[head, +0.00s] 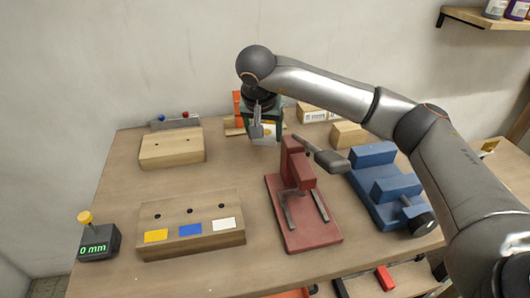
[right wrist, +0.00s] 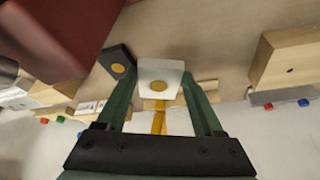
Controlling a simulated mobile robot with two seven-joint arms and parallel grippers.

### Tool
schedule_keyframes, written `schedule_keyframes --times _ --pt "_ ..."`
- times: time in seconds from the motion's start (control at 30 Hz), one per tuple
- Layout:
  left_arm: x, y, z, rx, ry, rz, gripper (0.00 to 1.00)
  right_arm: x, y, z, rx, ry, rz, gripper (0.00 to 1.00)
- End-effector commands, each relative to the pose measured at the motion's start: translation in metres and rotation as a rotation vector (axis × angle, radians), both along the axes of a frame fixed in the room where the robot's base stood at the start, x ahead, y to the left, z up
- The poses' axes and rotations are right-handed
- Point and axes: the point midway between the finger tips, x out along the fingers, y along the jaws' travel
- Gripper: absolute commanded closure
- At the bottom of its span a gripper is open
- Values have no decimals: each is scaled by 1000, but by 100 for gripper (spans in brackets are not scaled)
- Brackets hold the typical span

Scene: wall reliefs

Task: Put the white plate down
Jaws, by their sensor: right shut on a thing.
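My right gripper (head: 262,128) hangs over the back middle of the workbench, behind the red press. It is shut on the white plate (head: 267,131), which is partly hidden by the gripper in the head view. In the right wrist view the white plate (right wrist: 160,68) sits between the two green fingers and bears a round gold spot. The plate appears above the bench top; the exact gap beneath it cannot be told. My left gripper is not in view.
The red press (head: 302,225) stands mid-bench, with a blue vise (head: 385,190) to its right. A front wooden block (head: 190,250) has yellow, blue and white patches; another wooden block (head: 172,148) lies behind. A gauge (head: 99,243) reads 0 mm.

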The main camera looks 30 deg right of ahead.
Motion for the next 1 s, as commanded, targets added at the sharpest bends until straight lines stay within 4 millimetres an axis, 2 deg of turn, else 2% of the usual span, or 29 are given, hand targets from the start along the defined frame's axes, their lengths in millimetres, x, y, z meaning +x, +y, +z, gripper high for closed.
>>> schedule_keyframes --times 0.03,0.27,0.43,0.8,0.83,0.93,1.0 --pt "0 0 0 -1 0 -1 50 0 0 -8 0 2 1 94" --pt "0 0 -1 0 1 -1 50 0 0 -27 -1 1 0 94" --pt "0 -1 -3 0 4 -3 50 -1 0 -51 -1 2 -1 94" --pt "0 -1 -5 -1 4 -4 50 0 0 -57 -1 -1 0 94" --pt "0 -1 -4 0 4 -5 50 0 0 -57 -1 -1 0 30" --pt "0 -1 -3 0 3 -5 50 0 0 -56 -1 -1 0 19" --pt "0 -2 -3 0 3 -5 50 0 0 -56 -1 -1 0 19"
